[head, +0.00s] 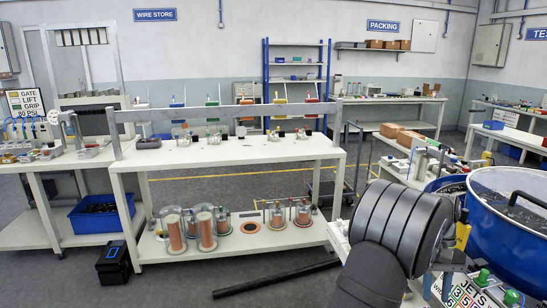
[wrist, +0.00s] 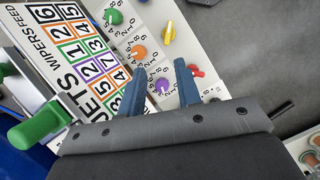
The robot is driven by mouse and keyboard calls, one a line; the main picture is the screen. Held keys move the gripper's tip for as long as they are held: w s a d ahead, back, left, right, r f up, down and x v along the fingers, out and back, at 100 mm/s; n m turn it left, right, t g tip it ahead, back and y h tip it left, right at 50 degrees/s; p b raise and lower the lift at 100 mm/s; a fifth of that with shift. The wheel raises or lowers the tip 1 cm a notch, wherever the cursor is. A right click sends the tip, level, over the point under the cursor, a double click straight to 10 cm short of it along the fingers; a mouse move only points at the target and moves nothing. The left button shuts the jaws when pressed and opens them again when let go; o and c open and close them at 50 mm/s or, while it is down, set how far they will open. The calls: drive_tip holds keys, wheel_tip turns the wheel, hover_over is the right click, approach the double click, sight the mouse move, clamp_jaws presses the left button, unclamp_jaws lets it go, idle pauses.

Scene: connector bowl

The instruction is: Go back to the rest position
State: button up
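My gripper (wrist: 158,70) shows in the wrist view with its two blue fingers spread apart and nothing held between them. It is over a white control panel (wrist: 150,18) with coloured knobs. A purple knob (wrist: 161,86) and an orange knob (wrist: 139,52) show near the fingers, and a red knob (wrist: 196,71) is just beyond the right finger. I cannot tell the height of the fingertips above the panel.
A number card (wrist: 75,50) and a green handle (wrist: 38,125) are left of the fingers. In the head view, a large blue bowl (head: 520,245) stands close right of my arm. A white workbench (head: 230,152) stands left.

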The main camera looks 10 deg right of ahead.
drive_tip(key=s+a+f+n, duration=0.1)
drive_tip(key=f+n, duration=0.1)
drive_tip(key=f, duration=0.1)
drive_tip(key=s+a+f+n+h, duration=0.1)
drive_tip(key=f, duration=0.2)
drive_tip(key=a+f+n+h, duration=0.1)
drive_tip(key=f+n, duration=0.1)
drive_tip(key=f, duration=0.1)
drive_tip(key=shift+s+a+f+n, duration=0.15)
drive_tip(key=shift+s+n, duration=0.15)
drive_tip(key=shift+s, duration=0.1)
